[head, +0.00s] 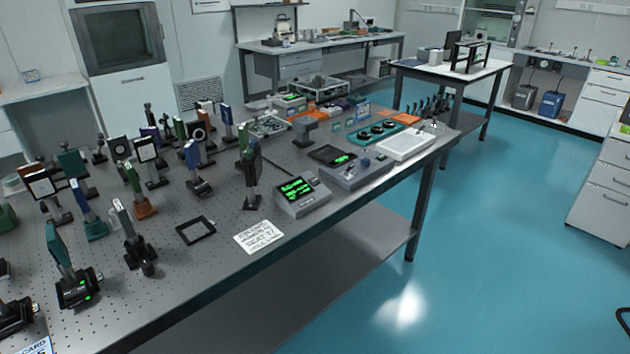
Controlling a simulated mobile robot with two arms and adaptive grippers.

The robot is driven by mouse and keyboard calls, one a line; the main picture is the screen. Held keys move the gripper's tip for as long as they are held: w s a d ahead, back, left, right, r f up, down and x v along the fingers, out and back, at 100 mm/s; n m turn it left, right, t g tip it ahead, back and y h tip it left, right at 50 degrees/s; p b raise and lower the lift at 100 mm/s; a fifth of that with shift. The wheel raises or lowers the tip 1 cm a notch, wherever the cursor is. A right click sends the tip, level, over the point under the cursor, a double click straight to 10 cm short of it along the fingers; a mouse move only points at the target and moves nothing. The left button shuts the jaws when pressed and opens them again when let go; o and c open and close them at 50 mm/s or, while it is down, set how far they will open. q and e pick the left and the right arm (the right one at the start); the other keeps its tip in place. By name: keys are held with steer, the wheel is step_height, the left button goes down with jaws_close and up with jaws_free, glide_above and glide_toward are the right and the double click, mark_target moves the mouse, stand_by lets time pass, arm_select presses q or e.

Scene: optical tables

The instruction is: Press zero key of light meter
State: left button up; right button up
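A grey sloped box with a lit green display (295,188) stands near the front edge of the perforated optical table (215,262). It looks like a meter, and a few small keys sit at its right side, too small to read. Just right of it is a second grey unit with knobs (357,173) and a dark panel with a green readout (333,155). I cannot tell from labels which one is the light meter. Neither of my grippers is in view.
Several post-mounted optics crowd the table's left half. A black square frame (196,230) and a printed white card (259,236) lie before the display box. A white tray (405,146) is at the table's right end. Blue floor (480,260) is clear to the right.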

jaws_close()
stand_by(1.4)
